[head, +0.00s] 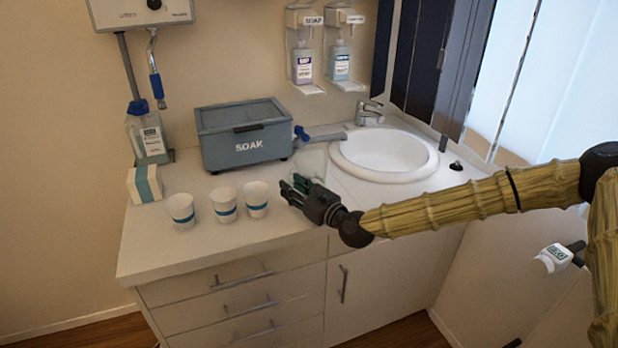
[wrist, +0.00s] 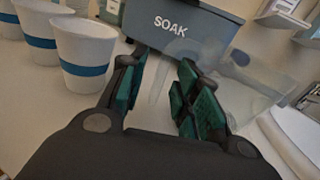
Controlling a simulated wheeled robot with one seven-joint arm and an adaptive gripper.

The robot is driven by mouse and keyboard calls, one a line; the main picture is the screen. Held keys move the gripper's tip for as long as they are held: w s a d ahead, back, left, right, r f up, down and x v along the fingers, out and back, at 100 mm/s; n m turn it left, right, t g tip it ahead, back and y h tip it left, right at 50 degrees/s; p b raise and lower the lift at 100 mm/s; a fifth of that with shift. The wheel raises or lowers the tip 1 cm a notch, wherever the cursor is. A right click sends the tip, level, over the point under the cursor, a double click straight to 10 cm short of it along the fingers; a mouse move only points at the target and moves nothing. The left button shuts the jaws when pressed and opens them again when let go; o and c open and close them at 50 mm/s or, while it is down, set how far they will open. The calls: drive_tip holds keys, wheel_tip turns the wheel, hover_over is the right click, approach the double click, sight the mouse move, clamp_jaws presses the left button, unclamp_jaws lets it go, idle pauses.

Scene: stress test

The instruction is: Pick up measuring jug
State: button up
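The measuring jug (head: 314,158) appears to be the clear, see-through vessel on the counter between the SOAK box and the sink. Its outline is faint, and my gripper hides its lower part in the head view. In the wrist view the clear jug (wrist: 246,92) stands ahead and to the right, partly behind the right finger. My gripper (head: 293,187) is low over the counter at the jug's near side. In the wrist view my gripper (wrist: 161,68) has its green-padded fingers apart. A faint clear strip, perhaps the handle, shows between them; I cannot tell whether they touch it.
Several white cups with blue bands, one a paper cup (head: 256,199), stand left of my gripper. The grey SOAK box (head: 247,151) with a blue tap is behind. A round sink (head: 383,153) lies right. Bare counter (head: 190,247) is in front of the cups.

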clamp_jaws()
drive_tip(key=shift+r, duration=0.2)
wheel_tip(320, 180, up, 9)
drive_tip(key=b, duration=0.1)
idle(1.1)
